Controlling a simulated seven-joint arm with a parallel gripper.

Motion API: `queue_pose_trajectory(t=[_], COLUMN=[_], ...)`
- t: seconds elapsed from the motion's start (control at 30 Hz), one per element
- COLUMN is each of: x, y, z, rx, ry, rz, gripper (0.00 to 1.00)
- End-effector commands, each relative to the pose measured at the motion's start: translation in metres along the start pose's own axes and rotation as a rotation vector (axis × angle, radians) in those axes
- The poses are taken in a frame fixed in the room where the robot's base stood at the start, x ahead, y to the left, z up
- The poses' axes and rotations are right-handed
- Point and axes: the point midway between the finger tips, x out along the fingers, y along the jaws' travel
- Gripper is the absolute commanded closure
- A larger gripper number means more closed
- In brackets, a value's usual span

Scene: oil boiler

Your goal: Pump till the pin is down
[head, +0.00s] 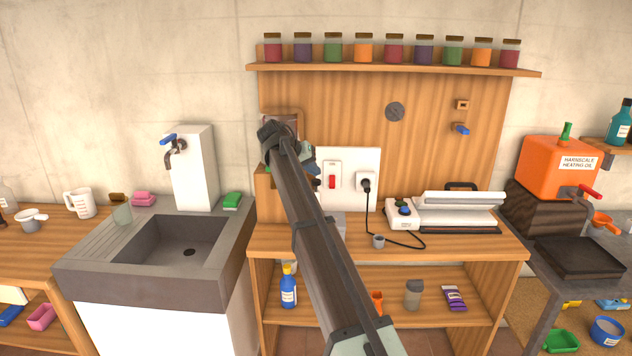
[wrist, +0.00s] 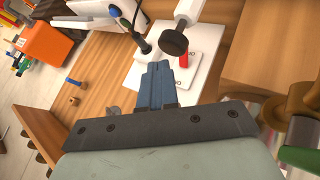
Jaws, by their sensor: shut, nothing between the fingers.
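My gripper (head: 313,165) is in front of the wooden back panel, left of the wall plate, and my arm crosses the middle of the head view. In the wrist view its blue fingers (wrist: 157,75) are together and empty, apart from the plate. A pale rod with a dark round knob (wrist: 172,42) shows just beyond the fingertips; I cannot tell whether it is the pump. A brass-coloured and green object (wrist: 302,110) is at the right edge of the wrist view. It seems to stand on the wooden block (head: 268,195), mostly hidden by my arm. I cannot make out a pin.
The wall plate has a red switch (head: 332,182) and a plug (head: 367,185) with a cord. A white sealer-like device (head: 455,212) is on the bench. The sink (head: 150,285) is left. An orange heating oil tank (head: 550,168) is right. Jars line the shelf (head: 400,70) above.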

Motion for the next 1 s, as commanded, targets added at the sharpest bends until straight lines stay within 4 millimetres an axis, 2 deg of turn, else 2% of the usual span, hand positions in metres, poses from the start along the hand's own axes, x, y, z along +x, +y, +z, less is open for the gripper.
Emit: queue_pose_trajectory(t=[0.47, 1.0], x=[-0.003, -0.03], y=[0.002, 0.022], z=[-0.003, -0.023], rx=[0.0, 0.001], ry=[0.001, 0.001], rz=[0.0, 0.0], gripper=[1.0, 1.0])
